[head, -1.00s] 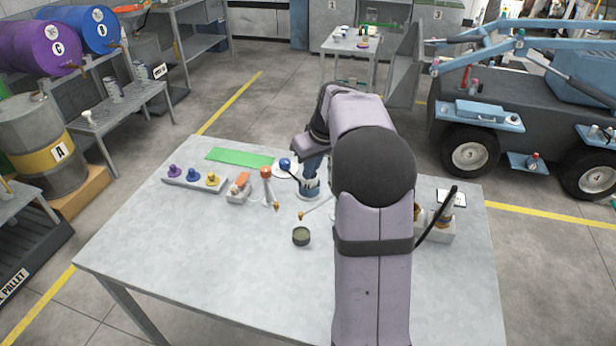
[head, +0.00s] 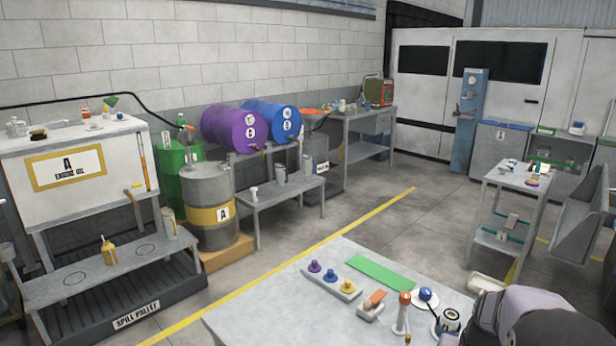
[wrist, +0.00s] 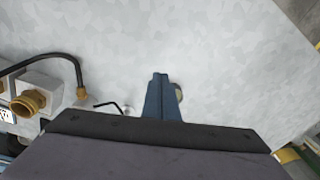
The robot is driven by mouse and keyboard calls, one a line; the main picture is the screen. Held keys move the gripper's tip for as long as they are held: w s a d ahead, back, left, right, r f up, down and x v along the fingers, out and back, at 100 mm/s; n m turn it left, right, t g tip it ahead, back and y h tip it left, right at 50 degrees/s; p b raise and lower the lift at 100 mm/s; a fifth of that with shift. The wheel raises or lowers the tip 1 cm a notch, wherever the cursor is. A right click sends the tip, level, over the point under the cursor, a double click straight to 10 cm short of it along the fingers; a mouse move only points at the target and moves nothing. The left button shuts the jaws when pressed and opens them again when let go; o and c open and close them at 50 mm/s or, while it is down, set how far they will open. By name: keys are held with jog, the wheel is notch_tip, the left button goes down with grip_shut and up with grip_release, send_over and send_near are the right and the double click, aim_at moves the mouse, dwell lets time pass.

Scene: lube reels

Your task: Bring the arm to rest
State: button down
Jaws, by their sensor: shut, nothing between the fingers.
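In the wrist view my gripper (wrist: 160,78) points at the grey table. Its two blue fingers are together with nothing between them. A small round pot (wrist: 178,92) shows partly behind the fingers, its rest hidden by them; I cannot tell whether they touch. In the head view only part of my arm shows at the lower right corner, and my gripper is out of that view. The grey table (head: 285,308) fills the bottom, with its right part cut off.
A rack with purple, blue and yellow knobs (head: 332,281), a green strip (head: 381,273) and an orange-topped stand (head: 403,312) are on the table. In the wrist view a brass fitting (wrist: 29,103) and dark hose (wrist: 52,58) stand at left. Bare tabletop lies ahead of the fingers.

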jog(key=s+a+f+n+g, duration=0.1)
jog(key=s+a+n, duration=0.1)
jog(key=s+a, duration=0.55)
jog(key=s+a+f+n+g, duration=0.1)
jog(key=s+a, duration=0.4)
jog(key=s, duration=0.5)
jog(key=a, duration=0.1)
jog(key=w+a+r+n, duration=0.1)
jog(key=w+a+r+n+t, duration=0.1)
jog(key=a, duration=0.1)
jog(key=shift+r, duration=0.25)
